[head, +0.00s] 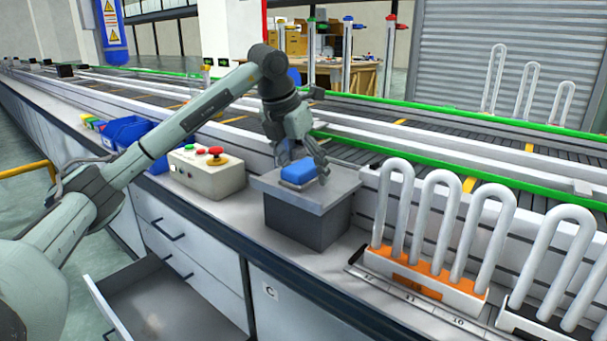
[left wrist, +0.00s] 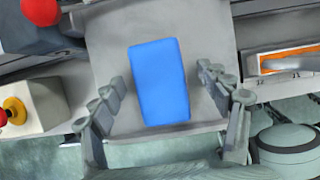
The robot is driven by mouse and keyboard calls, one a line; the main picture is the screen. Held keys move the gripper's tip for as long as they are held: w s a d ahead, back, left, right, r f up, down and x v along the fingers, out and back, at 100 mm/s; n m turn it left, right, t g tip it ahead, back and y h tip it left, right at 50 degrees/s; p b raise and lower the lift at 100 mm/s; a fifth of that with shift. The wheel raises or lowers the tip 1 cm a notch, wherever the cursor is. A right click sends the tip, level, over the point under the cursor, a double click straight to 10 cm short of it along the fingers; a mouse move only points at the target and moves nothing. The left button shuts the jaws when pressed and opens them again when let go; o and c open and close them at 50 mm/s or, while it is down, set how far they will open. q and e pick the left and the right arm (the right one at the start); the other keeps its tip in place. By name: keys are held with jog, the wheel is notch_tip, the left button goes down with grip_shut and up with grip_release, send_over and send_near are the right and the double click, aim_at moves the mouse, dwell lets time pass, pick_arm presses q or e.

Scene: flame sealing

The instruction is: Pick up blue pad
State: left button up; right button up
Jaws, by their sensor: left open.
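The blue pad (head: 299,172) lies on top of a grey block-shaped stand (head: 307,219) on the counter. My left gripper (head: 304,165) is open just above and around the pad in the head view. In the left wrist view the blue pad (left wrist: 160,82) lies between the two spread fingers of the left gripper (left wrist: 162,88), with a gap on both sides. It lies on the stand's bare grey top (left wrist: 112,40). My right gripper is not in view.
A control box (head: 206,174) with red and yellow buttons stands left of the stand. White U-shaped tubes in an orange rack (head: 425,280) stand to the right. A drawer (head: 165,300) is open below. The conveyor (head: 400,145) runs behind.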

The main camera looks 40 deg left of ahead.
aim_at(304, 166)
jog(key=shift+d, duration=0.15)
pick_arm(q)
jog(key=shift+c, duration=1.3)
jog(key=c, duration=1)
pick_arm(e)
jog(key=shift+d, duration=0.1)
pick_arm(q)
jog(key=shift+r, duration=0.45)
notch_tip(304, 166, up, 9)
jog(key=shift+f+p, duration=0.1)
jog(key=shift+p, duration=0.3)
jog(key=shift+r, duration=0.4)
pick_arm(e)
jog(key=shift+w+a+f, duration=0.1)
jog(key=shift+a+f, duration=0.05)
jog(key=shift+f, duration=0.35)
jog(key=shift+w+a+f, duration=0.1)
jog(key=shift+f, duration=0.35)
